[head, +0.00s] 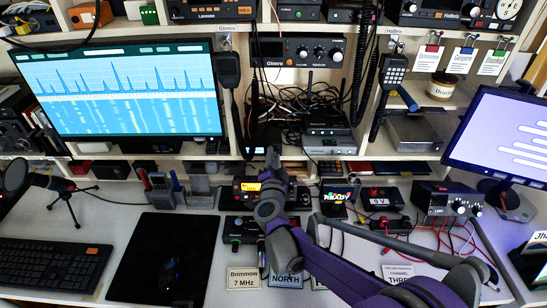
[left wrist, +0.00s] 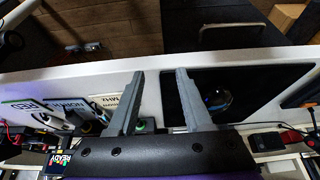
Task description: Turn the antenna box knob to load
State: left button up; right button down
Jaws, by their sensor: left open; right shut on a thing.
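I cannot tell which box is the antenna box; no "load" mark is readable. A green-topped knob (left wrist: 146,124) shows beside one finger.
A black mat (head: 165,258) with a mouse lies at left, beside a keyboard (head: 52,262). A small "READY" screen (head: 337,195) stands right of my arm. A power unit (head: 447,200) with red leads stands at right. Crowded shelves rise behind the desk.

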jog(key=m+p, duration=0.1)
jog(key=m, duration=0.9)
jog(key=shift+y, duration=0.4)
jog(key=shift+m, duration=0.3)
jog(key=c, duration=0.6)
grip_release()
jog(key=shift+c, duration=0.2)
jog(key=s, duration=1)
jog(key=shift+s+d+r, duration=0.2)
jog(key=shift+s, duration=0.2)
